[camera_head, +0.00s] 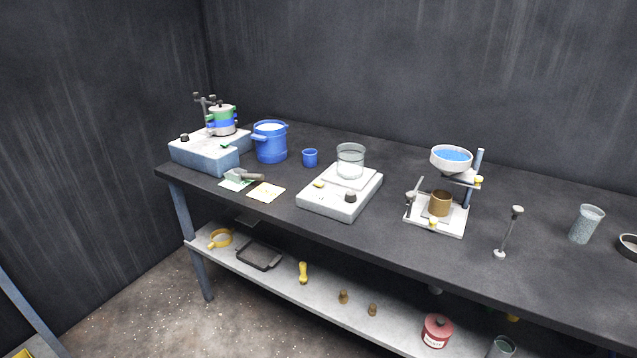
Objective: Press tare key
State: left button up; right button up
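A pale balance (335,204) stands near the front edge of the dark bench, in the middle of the head view. An empty-looking clear glass beaker (350,160) stands on its square pan (332,175). The front of the balance has a small yellow key (319,184) on the left and a dark round knob (350,196) on the right. Any lettering on them is too small to read, so I cannot tell which is the tare key. Neither of my grippers shows in this view.
Left are a vibrating screen unit (205,152), a blue pot (270,145), a small blue cup (310,158), a scoop (246,175) and a card (266,192). Right are a stand with a blue-filled bowl (451,158), a small post (508,232) and a glass (586,223).

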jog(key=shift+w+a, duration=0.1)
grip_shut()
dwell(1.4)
